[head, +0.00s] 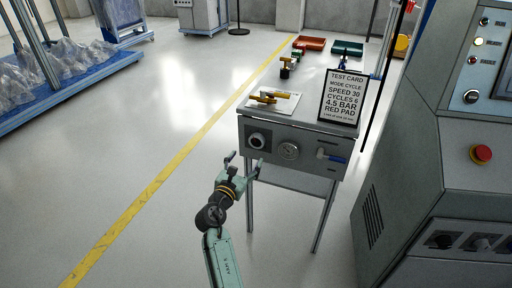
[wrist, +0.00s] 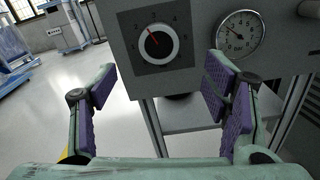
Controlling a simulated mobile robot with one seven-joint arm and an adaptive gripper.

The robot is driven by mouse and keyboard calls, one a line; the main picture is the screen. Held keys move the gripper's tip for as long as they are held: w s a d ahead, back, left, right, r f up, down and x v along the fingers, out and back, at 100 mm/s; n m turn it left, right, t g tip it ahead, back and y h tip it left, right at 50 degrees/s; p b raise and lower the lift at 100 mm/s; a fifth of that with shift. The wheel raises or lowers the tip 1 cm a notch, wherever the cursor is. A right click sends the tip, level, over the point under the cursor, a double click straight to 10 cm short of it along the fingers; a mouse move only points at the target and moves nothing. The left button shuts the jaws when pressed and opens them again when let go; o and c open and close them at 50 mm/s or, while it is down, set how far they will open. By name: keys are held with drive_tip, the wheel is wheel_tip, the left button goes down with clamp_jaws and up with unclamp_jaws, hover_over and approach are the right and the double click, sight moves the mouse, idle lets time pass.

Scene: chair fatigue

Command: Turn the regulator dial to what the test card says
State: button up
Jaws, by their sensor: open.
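The regulator dial (wrist: 159,44) is a black knob with a light ring and a red pointer on the front of a grey box. Its pointer tilts to the upper left, near the 2 mark. In the head view the dial (head: 257,140) is at the left of the box front. The pressure gauge (wrist: 240,35) is to its right, with its needle at the upper left. The test card (head: 343,97) stands on the box and reads 4.5 BAR, SPEED 30, CYCLES 6, RED PAD. My gripper (head: 242,162) is open and empty in front of the dial, apart from it; its purple-padded fingers (wrist: 164,105) are spread wide below the dial.
A blue-handled lever (head: 333,156) is at the right of the box front. A white sheet (head: 270,100) with brass parts lies on top. A grey machine with a red button (head: 481,154) stands at right.

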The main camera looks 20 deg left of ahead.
sight(256, 142)
drive_tip(key=w, duration=0.9)
drive_tip(key=shift+w+d+p, duration=0.1)
drive_tip(key=shift+w+p, duration=0.2)
drive_tip(key=shift+w, duration=0.05)
drive_tip(key=c, duration=1.2)
drive_tip(key=shift+o, duration=0.2)
